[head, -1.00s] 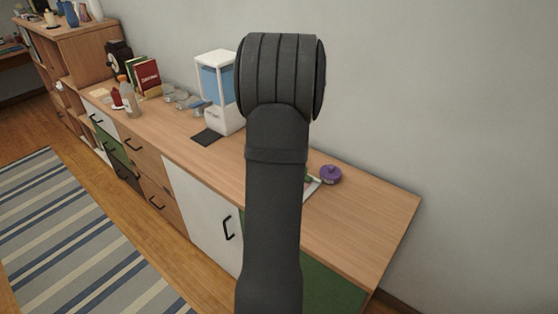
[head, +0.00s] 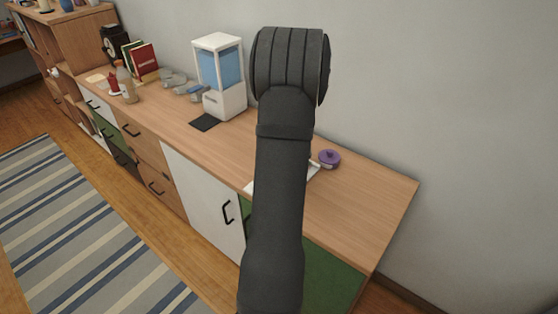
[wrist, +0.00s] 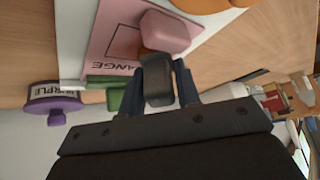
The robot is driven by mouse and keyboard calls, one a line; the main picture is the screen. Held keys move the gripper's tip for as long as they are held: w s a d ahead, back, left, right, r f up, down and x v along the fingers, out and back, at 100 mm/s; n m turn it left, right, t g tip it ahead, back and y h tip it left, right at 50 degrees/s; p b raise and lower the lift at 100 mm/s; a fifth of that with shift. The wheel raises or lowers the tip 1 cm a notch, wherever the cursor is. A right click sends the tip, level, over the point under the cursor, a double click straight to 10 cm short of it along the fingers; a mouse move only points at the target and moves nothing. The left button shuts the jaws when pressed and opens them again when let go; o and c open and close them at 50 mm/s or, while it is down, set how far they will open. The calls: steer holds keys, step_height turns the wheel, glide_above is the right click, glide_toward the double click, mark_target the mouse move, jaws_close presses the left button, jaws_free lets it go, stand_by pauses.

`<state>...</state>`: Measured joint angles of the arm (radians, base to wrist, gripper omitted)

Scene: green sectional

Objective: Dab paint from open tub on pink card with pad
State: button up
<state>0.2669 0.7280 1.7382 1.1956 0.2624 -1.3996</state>
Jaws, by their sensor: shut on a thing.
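My gripper (wrist: 156,85) is shut on the pad, whose dark grey block (wrist: 158,80) sits between the fingers in the wrist view. A rounded pink block (wrist: 165,30) lies just beyond it; I cannot tell whether it is part of the pad. The pink card (wrist: 110,40) has a dark printed outline and upside-down letters ending in "ANGE". It lies on a white sheet or tray (wrist: 70,42). A purple tub (wrist: 52,106) labelled "PURPLE" is at left, also in the head view (head: 329,158). In the head view my arm hides the gripper and card.
An orange round thing (wrist: 205,4) is cut off at the wrist view's top. A green thing (wrist: 112,92) lies beside the card. On the wooden sideboard (head: 350,205) stand a white-and-blue dispenser (head: 219,75), a bottle (head: 126,84) and books. The right end is clear.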

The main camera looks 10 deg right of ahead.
steer(key=shift+s+d, duration=1.95)
steer(key=shift+w+a, duration=2.85)
steer(key=shift+a, duration=0.05)
steer(key=shift+d, duration=0.3)
steer(key=shift+s+d, duration=2.65)
steer(key=shift+s, duration=0.1)
steer(key=shift+w+a, duration=2.85)
steer(key=shift+r, duration=4)
steer(key=s+a+f, duration=0.1)
steer(key=s+a, duration=0.8)
steer(key=shift+f, duration=0.4)
